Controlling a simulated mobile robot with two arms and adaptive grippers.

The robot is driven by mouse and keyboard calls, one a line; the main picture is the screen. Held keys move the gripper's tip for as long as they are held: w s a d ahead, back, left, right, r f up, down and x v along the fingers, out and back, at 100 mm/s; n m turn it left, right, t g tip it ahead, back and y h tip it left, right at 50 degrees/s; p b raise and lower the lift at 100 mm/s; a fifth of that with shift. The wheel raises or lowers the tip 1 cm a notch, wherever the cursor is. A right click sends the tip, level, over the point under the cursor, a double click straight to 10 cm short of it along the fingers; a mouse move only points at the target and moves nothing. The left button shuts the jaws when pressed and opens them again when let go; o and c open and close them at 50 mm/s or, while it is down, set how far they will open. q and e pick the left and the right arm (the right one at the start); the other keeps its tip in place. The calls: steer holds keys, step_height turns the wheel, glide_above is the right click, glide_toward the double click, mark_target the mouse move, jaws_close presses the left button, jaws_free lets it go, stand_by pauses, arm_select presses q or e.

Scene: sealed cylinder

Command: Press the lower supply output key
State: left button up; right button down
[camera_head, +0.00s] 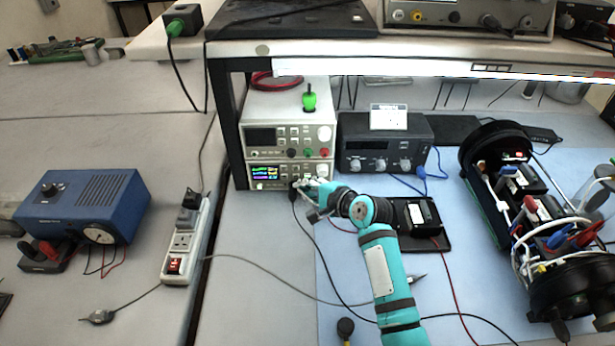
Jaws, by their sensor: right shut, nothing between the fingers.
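Two white bench power supplies are stacked under the shelf on the left. The lower supply (255,172) has a lit coloured display (268,176). The upper supply (250,112) has a dark display. My right gripper (299,185) is shut and empty, with its fingertips right at the lower front of the lower supply, right of its display. The gripper covers that part of the panel, so I cannot make out the output key or whether the fingertips touch it. My left gripper is not in view.
A dark power unit (385,155) stands right of the supplies. A large opened cylinder (500,150) with wiring lies on the right of the blue mat (450,290). A power strip (188,240) and blue box (95,200) sit left. Loose cables cross the bench below my gripper.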

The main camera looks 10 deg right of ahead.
steer(key=shift+w, duration=0.1)
stand_by(0.6)
steer(key=shift+w, duration=0.25)
steer(key=shift+w+d, duration=0.1)
steer(key=shift+w, duration=0.35)
stand_by(0.7)
steer(key=shift+p, duration=0.35)
steer(key=shift+s+r+p, duration=0.1)
steer(key=shift+s+p, duration=0.2)
steer(key=shift+p, duration=0.05)
steer(key=shift+s+p, duration=0.35)
steer(key=shift+s, duration=0.1)
